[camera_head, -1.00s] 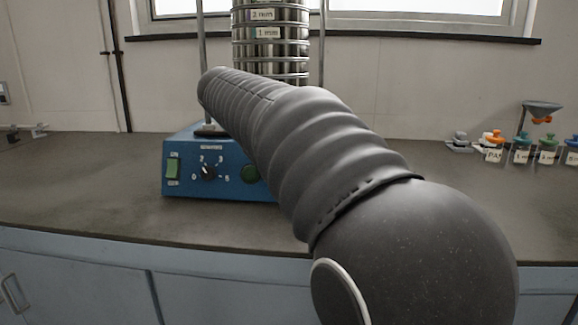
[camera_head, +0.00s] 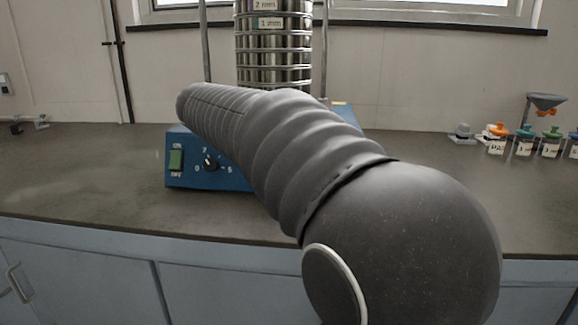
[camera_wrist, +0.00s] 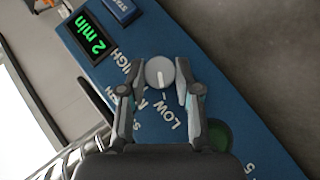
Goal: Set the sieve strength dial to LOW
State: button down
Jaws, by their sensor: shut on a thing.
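The strength dial (camera_wrist: 160,72) is a round grey knob with a pale pointer line, on the blue shaker panel in the wrist view. The line runs roughly up and down in that picture. The word LOW (camera_wrist: 173,114) is printed below the knob, and HIGH lies to its upper left, partly behind a finger. My gripper (camera_wrist: 158,80) has one finger on each side of the knob and is shut on it. In the head view the blue sieve shaker base (camera_head: 208,180) shows, but my arm hides the dial and gripper.
A green display (camera_wrist: 90,37) reads 2 min beside a blue button (camera_wrist: 122,9). A round green button (camera_wrist: 219,135) lies right of my gripper. In the head view are a green ON/OFF switch (camera_head: 176,160), a 0-to-5 knob (camera_head: 210,162) and the sieve stack (camera_head: 272,50). Small jars stand right.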

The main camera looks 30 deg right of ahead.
jog(key=c, duration=0.8)
grip_release()
jog(key=shift+d, duration=0.1)
jog(key=v, duration=1.2)
